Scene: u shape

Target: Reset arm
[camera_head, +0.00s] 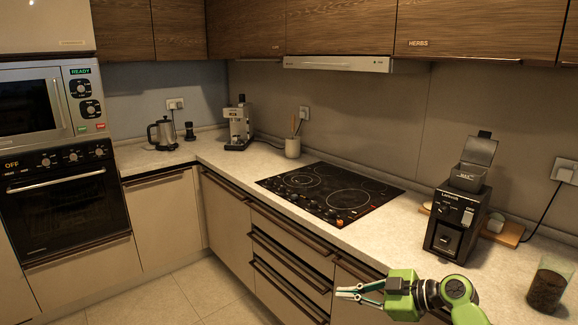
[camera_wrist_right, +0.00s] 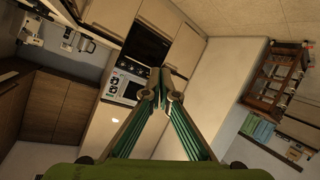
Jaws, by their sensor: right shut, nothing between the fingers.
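My right gripper (camera_head: 342,292) is at the lower right in the head view, in front of the counter's drawers and pointing left. Its green wrist and teal-edged fingers show. In the right wrist view the two fingers (camera_wrist_right: 160,92) come together at the tips, shut with nothing between them. My left gripper is not in the head view.
The counter holds a black grinder (camera_head: 458,220), a glass of dark grounds (camera_head: 547,286), a black cooktop (camera_head: 330,193), a utensil cup (camera_head: 293,148), an espresso machine (camera_head: 239,125) and a kettle (camera_head: 163,134). An oven (camera_head: 68,200) is at the left. The floor (camera_head: 165,297) is clear.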

